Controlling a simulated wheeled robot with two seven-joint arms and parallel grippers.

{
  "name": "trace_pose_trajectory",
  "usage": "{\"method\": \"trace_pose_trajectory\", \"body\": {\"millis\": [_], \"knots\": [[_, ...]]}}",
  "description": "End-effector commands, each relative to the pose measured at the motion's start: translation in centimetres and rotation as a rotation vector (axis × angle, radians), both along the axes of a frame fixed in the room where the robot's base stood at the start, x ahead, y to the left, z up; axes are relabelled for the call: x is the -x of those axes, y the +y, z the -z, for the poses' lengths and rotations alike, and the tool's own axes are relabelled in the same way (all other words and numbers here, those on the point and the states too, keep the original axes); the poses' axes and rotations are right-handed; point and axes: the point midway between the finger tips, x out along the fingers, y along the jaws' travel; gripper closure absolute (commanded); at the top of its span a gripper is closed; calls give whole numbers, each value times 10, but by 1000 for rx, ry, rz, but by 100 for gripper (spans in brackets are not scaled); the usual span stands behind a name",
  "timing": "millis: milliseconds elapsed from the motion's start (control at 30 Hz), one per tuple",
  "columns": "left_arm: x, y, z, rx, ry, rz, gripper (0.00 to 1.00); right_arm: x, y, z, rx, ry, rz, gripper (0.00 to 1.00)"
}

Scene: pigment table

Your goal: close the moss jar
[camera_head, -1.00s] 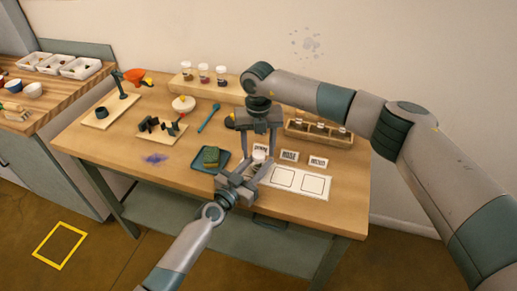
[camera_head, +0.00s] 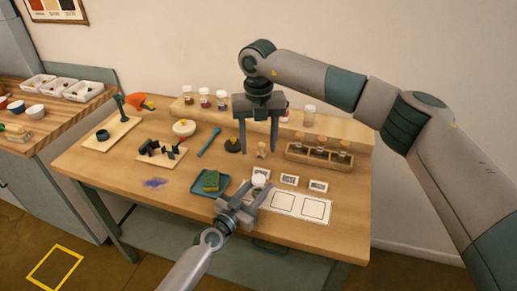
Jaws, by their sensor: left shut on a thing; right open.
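A small jar with a white top (camera_head: 259,181) stands at the front of the table in the jaws of my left gripper (camera_head: 246,196). I take it for the moss jar, but its contents are hidden. The white top looks like a lid on the jar; I cannot tell how firmly it sits. My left gripper is shut on the jar from the front. My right gripper (camera_head: 260,151) points down, open and empty, above and behind the jar, apart from it.
Label cards (camera_head: 289,180) and a white sheet with outlined squares (camera_head: 301,205) lie to the right. A wooden rack (camera_head: 320,158) holds small vessels behind. Lidded jars (camera_head: 204,98) stand on a back shelf.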

Motion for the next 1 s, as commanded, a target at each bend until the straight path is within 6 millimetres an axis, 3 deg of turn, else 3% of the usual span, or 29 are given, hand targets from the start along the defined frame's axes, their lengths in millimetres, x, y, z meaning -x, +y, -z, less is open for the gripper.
{"method": "trace_pose_trajectory", "body": {"millis": [233, 267, 333, 767, 1000], "knots": [[0, 0, 1, -1, 1, 0, 100, 0, 0, 0, 0, 0, 0, 47], [0, 0, 1, -1, 1, 0, 58, 0, 0, 0, 0, 0, 0, 47], [0, 0, 1, -1, 1, 0, 43, 0, 0, 0, 0, 0, 0, 47], [3, 2, 1, -1, 1, 0, 43, 0, 0, 0, 1, 0, 0, 47], [23, 16, 1, -2, 1, 0, 43, 0, 0, 0, 1, 0, 0, 47]]}}
